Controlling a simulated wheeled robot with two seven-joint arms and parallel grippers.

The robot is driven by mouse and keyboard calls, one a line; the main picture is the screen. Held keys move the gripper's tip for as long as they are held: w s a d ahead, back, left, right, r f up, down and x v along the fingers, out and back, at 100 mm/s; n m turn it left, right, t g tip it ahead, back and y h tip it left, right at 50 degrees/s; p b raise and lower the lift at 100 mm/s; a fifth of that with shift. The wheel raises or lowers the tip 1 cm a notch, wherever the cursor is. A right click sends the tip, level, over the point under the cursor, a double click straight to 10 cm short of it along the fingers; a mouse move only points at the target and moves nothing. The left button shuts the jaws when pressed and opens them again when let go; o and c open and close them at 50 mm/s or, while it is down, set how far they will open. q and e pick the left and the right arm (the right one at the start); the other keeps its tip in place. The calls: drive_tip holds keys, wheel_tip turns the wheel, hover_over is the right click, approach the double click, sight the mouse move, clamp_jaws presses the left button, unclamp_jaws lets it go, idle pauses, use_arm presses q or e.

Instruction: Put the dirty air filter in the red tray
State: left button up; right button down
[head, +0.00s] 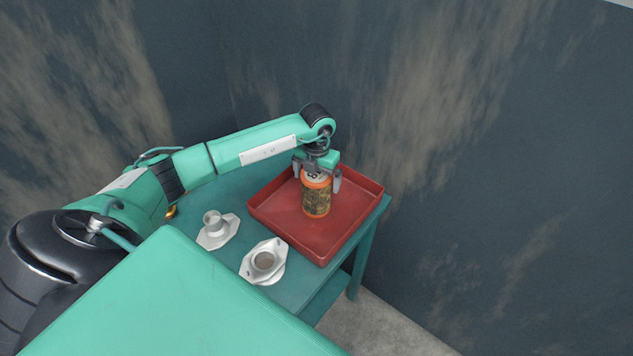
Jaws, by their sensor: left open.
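The dirty air filter (317,198) is an orange-capped cylinder with a stained, yellowish-brown side. It stands upright inside the red tray (316,244), towards the tray's middle. The red tray is square with low walls and lies on the teal table. My left gripper (318,181) is over the filter, pointing down, with its fingers open on either side of the filter's top. Whether the fingers touch the filter cannot be told. My right gripper is not in view.
The teal table (293,287) ends just right of the tray. A dark stained wall (480,150) rises behind.

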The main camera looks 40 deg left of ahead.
use_arm(q)
wheel_tip(320, 180, up, 9)
drive_tip(key=b, duration=0.3)
drive_tip(key=shift+r+b, duration=0.2)
drive_tip(key=shift+b, duration=0.1)
drive_tip(key=shift+r, duration=0.5)
